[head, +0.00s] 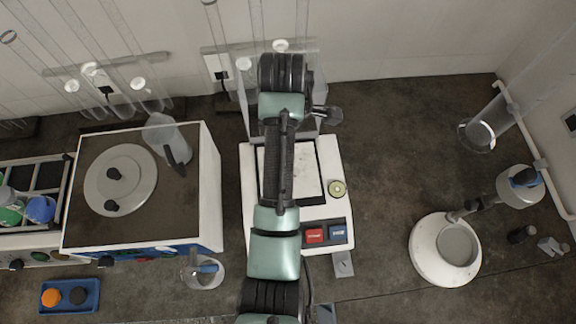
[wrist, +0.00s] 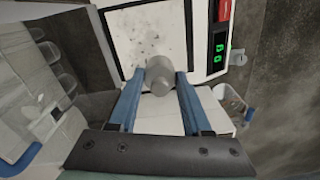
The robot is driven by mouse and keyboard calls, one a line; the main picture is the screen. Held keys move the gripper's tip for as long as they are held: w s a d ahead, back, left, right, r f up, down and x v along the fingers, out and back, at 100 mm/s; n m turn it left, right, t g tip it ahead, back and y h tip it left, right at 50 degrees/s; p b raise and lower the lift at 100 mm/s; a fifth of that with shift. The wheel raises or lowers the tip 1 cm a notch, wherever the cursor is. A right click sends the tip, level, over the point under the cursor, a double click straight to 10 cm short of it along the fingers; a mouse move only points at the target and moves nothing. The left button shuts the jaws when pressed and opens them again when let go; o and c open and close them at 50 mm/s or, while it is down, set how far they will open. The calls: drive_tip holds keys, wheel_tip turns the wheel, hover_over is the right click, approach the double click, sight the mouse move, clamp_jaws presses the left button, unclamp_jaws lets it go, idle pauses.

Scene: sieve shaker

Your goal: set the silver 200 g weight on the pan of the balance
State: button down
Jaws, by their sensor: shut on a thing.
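In the wrist view my gripper (wrist: 158,84) has its two blue fingers shut on the silver weight (wrist: 159,70), a short grey cylinder with a narrower knob. The balance pan (wrist: 130,30) is a pale, speckled square with a dark rim, just beyond the weight. The weight overlaps the pan's near edge in the picture; I cannot tell whether it touches it. The balance's green display (wrist: 219,48) seems to read zero. In the head view the white balance (head: 252,165) and its pan (head: 306,172) lie partly under my arm. The weight is not discernible there.
In the head view a white sieve machine (head: 210,190) with a round lid stands left of the balance. A clear beaker (head: 203,272) and a blue tray (head: 70,309) are in front. A round white-based device (head: 428,265) stands right. Bench between is clear.

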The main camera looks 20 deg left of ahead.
wheel_tip(320, 180, down, 10)
drive_tip(key=shift+r+p, duration=0.2)
drive_tip(key=shift+p, duration=0.45)
drive_tip(key=shift+f, duration=0.2)
drive_tip(key=shift+c, duration=1.7)
unclamp_jaws()
drive_tip(key=shift+r, duration=0.15)
wheel_tip(320, 180, up, 12)
drive_tip(key=shift+r, duration=0.1)
drive_tip(key=shift+w, duration=0.1)
